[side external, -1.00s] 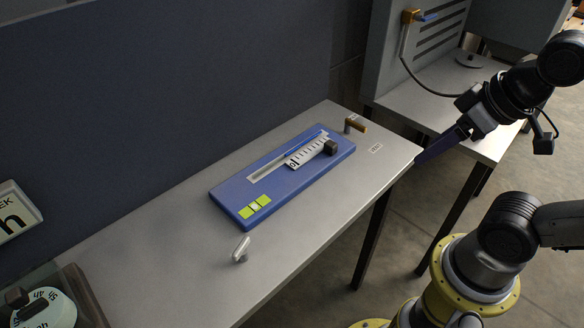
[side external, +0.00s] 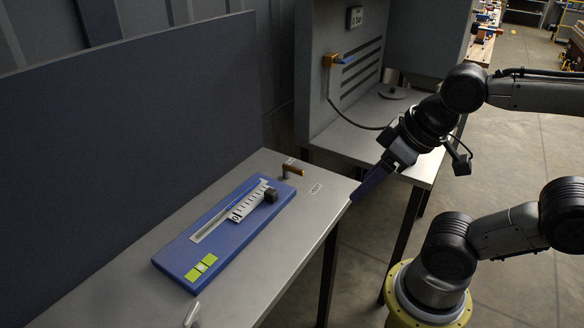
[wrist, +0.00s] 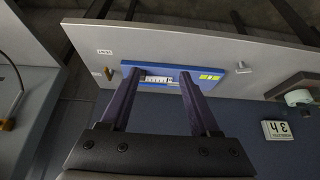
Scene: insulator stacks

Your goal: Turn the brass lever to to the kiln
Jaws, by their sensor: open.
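The brass lever (side external: 293,171) lies near the far right corner of the table, beyond the end of the blue board. In the wrist view the lever (wrist: 109,73) is left of the board, apart from my fingers. My gripper (side external: 355,198) is open and empty, its fingers angled down beside the table's right corner. In the wrist view its two fingers (wrist: 161,72) stand apart with the board between and beyond them.
The blue board (side external: 237,248) holds a slotted scale, a black block (side external: 271,195) and green squares. A pale handle (side external: 191,314) is at the near end. A small label (side external: 315,189) lies by the corner. A dark panel (side external: 130,130) stands along the back.

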